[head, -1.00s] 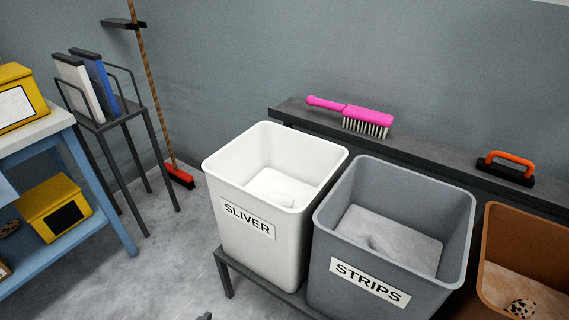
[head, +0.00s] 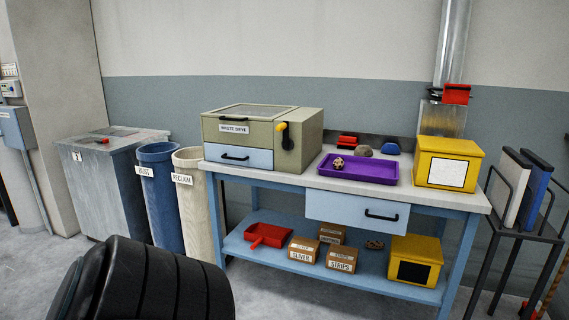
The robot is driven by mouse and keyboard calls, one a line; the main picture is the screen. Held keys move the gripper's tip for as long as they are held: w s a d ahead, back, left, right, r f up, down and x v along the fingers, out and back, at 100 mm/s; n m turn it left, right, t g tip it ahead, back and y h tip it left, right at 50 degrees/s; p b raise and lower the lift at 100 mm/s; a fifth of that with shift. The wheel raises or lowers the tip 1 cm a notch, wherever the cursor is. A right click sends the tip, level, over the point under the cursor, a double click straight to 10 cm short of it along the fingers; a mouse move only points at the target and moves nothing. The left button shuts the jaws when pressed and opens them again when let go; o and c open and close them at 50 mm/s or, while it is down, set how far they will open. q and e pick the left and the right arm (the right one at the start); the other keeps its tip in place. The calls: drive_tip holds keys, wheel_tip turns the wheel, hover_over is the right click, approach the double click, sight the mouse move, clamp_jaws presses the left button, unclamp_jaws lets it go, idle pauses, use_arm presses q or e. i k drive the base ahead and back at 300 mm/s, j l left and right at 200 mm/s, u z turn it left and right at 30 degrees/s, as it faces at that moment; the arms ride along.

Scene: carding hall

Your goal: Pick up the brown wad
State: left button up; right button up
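A plain, rounded brown-grey wad (head: 363,151) lies on the workbench top (head: 290,177), just behind the purple tray (head: 388,172). A tan wad with dark speckles (head: 338,163) sits in the left part of that tray. Another dark-speckled brownish wad (head: 374,244) lies on the lower shelf, left of a yellow box. Neither gripper shows; a black ribbed part of my arm fills the bottom left of the head view.
A beige waste sieve (head: 262,137) stands on the bench's left, a yellow box (head: 447,163) on its right. Red and blue items (head: 388,148) lie at the back. Dust and reclaim bins (head: 161,195) stand left of the bench, a folder stand (head: 520,210) right.

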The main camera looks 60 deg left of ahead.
sight(339, 162)
drive_tip(key=u, duration=1.75)
drive_tip(key=i+u, duration=0.2)
drive_tip(key=i, duration=0.35)
drive_tip(key=i+l+u, duration=0.15)
drive_tip(key=i, duration=0.35)
